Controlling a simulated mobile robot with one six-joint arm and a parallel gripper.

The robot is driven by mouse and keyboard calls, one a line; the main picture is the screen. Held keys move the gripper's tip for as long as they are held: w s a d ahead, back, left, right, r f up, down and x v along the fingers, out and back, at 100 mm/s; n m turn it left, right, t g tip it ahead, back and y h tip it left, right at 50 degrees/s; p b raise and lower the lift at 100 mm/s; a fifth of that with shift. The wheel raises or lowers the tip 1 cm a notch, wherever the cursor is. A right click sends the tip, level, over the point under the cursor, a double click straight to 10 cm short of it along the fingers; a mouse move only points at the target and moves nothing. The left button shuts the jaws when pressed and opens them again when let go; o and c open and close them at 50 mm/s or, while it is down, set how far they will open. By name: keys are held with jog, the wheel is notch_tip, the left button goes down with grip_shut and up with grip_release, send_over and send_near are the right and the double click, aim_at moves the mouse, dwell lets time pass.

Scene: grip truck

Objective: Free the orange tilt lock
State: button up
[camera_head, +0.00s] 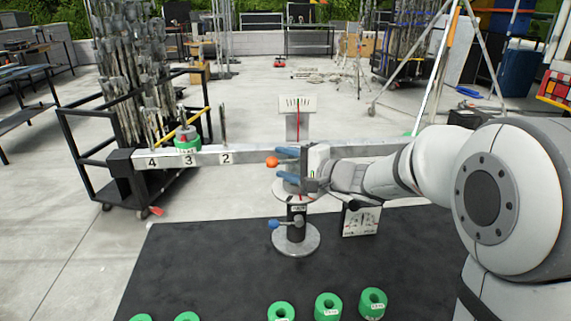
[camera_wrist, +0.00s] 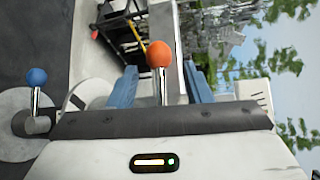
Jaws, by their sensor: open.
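The orange tilt lock is a round orange knob (camera_head: 272,162) on a metal stem, in front of the long grey balance beam (camera_head: 240,158). In the wrist view the orange knob (camera_wrist: 160,54) stands upright between my two blue fingers, with a gap on each side. My gripper (camera_head: 277,164) is open around it, and its fingers (camera_wrist: 159,72) do not visibly touch the knob or stem. The lower end of the stem is hidden behind the gripper body. A blue knob (camera_head: 274,224) on a lever sits lower on the stand; it also shows in the wrist view (camera_wrist: 37,77).
The beam carries a green weight (camera_head: 187,144) at mark 3 and upright pegs. Several green ring weights (camera_head: 328,306) lie on the black mat (camera_head: 200,265). A small card (camera_head: 361,219) stands right of the round base (camera_head: 297,243). A black cart (camera_head: 85,165) is behind left.

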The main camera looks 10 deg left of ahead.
jog(key=shift+a, duration=0.15)
jog(key=shift+c, duration=0.4)
grip_shut()
